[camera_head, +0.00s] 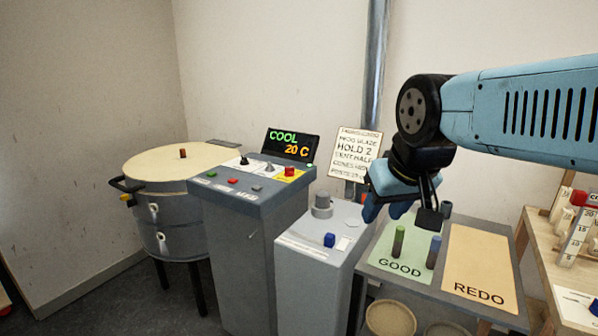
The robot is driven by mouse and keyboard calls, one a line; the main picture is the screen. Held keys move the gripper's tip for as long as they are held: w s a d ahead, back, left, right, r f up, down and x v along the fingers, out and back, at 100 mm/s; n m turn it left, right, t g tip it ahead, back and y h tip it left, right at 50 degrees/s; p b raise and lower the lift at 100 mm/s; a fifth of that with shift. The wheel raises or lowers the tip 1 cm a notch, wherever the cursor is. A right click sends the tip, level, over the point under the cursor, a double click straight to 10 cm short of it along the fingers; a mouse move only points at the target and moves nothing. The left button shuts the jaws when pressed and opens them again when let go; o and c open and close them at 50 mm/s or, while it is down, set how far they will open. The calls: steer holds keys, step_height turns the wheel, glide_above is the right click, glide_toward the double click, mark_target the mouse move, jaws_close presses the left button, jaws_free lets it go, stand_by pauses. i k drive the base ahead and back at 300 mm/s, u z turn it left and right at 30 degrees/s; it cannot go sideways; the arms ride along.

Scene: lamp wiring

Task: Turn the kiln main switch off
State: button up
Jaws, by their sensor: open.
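The kiln control cabinet (245,207) stands left of centre, with a sloped top panel. On the panel are a red switch on a yellow plate (289,172), a black knob (244,160), a grey knob (269,167), and small green and red buttons. I cannot read the panel labels, so which control is the main switch is not certain. The display (291,145) behind reads "COOL 20 C". The round kiln (180,165) stands at left with its lid down. My gripper (402,212) is open and empty, pointing down above the green mat, well right of the panel.
A lower grey cabinet (310,262) with a blue knob (330,240) stands between panel and mats. A sign (354,153) and a vertical pipe (376,70) rise behind it.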

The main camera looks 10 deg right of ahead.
mark_target(290, 171)
steer(key=u, duration=0.15)
steer(key=i, duration=0.9)
steer(key=z, duration=0.1)
